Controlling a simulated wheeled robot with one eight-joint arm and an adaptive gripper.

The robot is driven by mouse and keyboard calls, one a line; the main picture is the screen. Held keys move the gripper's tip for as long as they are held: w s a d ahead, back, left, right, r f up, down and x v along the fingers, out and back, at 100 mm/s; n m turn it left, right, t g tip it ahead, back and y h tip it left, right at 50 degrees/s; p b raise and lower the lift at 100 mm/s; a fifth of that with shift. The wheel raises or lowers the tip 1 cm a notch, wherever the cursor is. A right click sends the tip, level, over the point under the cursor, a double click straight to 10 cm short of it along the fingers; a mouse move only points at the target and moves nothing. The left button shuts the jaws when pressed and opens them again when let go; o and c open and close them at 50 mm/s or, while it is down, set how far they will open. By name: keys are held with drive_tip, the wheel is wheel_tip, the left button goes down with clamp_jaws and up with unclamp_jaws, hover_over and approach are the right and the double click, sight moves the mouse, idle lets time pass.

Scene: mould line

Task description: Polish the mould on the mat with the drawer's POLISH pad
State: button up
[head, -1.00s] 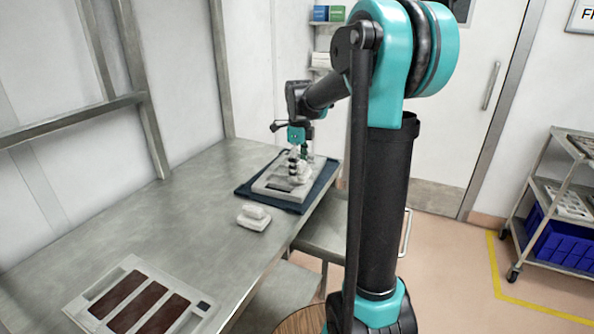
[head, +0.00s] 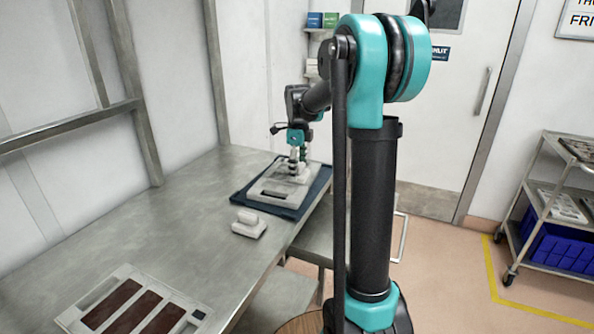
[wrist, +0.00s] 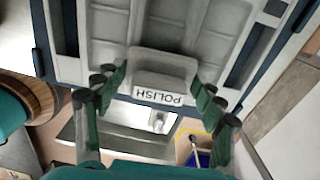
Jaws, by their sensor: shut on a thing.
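The mould (head: 263,191), a pale grey block with recessed cavities, lies on the dark blue mat (head: 254,201) on the steel bench. It fills the top of the wrist view (wrist: 208,20). My gripper (head: 297,168) is over the far part of the mould. In the wrist view my gripper (wrist: 158,88) has its green fingers on both sides of a light grey pad marked POLISH (wrist: 165,68), shut on it. The pad is at the mould's surface; I cannot tell whether it touches.
A second pale grey pad (head: 249,226) sits on the bench before the mat. A pale tray with brown strips (head: 134,302) lies at the near left. The bench between is clear. A trolley with blue crates (head: 560,243) stands at the right.

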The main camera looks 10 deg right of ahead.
drive_tip(key=shift+o, duration=0.2)
drive_tip(key=shift+w+d+f, duration=0.1)
drive_tip(key=shift+w+d, duration=0.25)
drive_tip(key=shift+w, duration=0.2)
drive_tip(key=shift+w+d, duration=0.35)
drive_tip(key=shift+w, duration=0.2)
drive_tip(key=shift+w, duration=0.1)
drive_tip(key=shift+c, duration=0.2)
drive_tip(key=shift+w+d, duration=0.4)
drive_tip(key=shift+w, duration=0.2)
drive_tip(key=shift+w+d, duration=0.35)
drive_tip(key=shift+w, duration=0.2)
drive_tip(key=shift+s+a+r, duration=0.1)
drive_tip(key=shift+s+a, duration=0.3)
drive_tip(key=shift+s, duration=0.25)
drive_tip(key=shift+s+a+r, duration=0.1)
drive_tip(key=shift+s+a, duration=0.3)
drive_tip(key=shift+s, duration=0.25)
drive_tip(key=shift+s+a, duration=0.1)
drive_tip(key=shift+s, duration=0.05)
drive_tip(key=shift+o, duration=0.2)
drive_tip(key=shift+s+a+f, duration=0.1)
drive_tip(key=shift+s+a, duration=0.4)
drive_tip(key=shift+s, duration=0.35)
drive_tip(key=shift+s+a+f, duration=0.1)
drive_tip(key=shift+s+a, duration=0.4)
drive_tip(key=shift+s, duration=0.35)
drive_tip(key=shift+s+a, duration=0.5)
drive_tip(key=shift+s, duration=0.35)
